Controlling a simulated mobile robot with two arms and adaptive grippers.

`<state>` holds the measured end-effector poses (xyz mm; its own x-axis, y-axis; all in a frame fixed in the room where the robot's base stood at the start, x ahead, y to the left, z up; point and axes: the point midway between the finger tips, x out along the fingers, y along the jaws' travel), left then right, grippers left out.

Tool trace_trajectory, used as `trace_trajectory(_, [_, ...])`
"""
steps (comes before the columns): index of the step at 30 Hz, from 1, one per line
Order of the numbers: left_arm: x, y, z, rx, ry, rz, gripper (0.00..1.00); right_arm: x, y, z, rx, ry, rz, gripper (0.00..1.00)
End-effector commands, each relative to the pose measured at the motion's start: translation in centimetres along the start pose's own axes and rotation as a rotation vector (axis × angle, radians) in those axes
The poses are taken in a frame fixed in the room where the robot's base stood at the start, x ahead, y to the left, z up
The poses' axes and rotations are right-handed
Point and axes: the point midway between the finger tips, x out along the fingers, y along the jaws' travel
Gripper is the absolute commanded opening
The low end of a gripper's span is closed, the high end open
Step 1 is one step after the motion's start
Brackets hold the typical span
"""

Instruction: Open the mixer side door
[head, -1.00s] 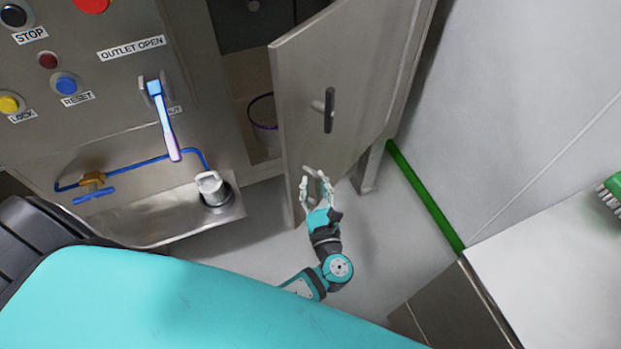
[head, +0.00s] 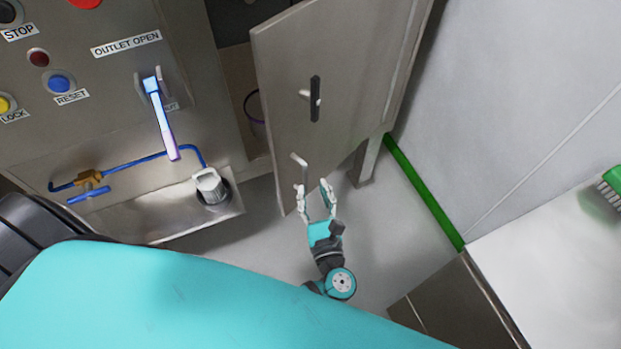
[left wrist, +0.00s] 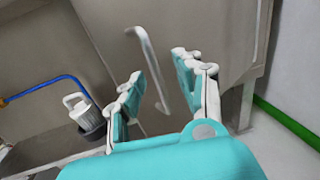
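The mixer side door (head: 335,60) is a grey metal panel standing partly open, with a dark gap at its left edge. It carries a black-and-metal latch (head: 315,98) and, low down, a bent metal bar handle (head: 299,160). My left gripper (head: 314,190) is open at the door's lower part, just below the bar handle. In the left wrist view the bar handle (left wrist: 150,68) lies ahead, between the spread fingers (left wrist: 163,88); contact is not clear. The handle's lower end is partly hidden by a finger in the head view. My right gripper is not in view.
Left of the door is a panel with buttons and a lit outlet lever (head: 160,118). A white-topped counter (head: 550,270) with a green brush (head: 612,185) stands right. Floor beside the gripper is clear.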

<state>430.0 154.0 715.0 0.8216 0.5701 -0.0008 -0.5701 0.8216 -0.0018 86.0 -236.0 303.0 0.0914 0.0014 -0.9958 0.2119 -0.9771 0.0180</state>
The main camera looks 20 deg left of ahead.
Motion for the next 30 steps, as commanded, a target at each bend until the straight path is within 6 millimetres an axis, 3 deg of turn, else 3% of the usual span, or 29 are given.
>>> trace_trajectory(3, [-2.8,0.0,-0.1,0.000,0.003,-0.001,0.35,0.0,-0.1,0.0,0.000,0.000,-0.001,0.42])
trace_trajectory(9, [-6.1,0.0,-0.1,-0.001,0.003,0.000,0.35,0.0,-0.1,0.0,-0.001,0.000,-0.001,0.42])
trace_trajectory(15, [-7.3,0.1,0.0,-0.001,0.000,0.000,0.35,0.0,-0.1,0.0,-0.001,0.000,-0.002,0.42])
trace_trajectory(22, [-7.4,0.1,0.0,-0.001,0.000,0.000,0.35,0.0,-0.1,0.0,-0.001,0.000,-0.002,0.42])
trace_trajectory(26, [-7.0,0.5,-0.5,-0.014,0.022,0.014,0.20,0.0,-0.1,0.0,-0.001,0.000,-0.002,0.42])
trace_trajectory(30, [-5.2,3.3,-4.2,-0.120,0.175,0.112,0.01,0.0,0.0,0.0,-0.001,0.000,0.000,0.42])
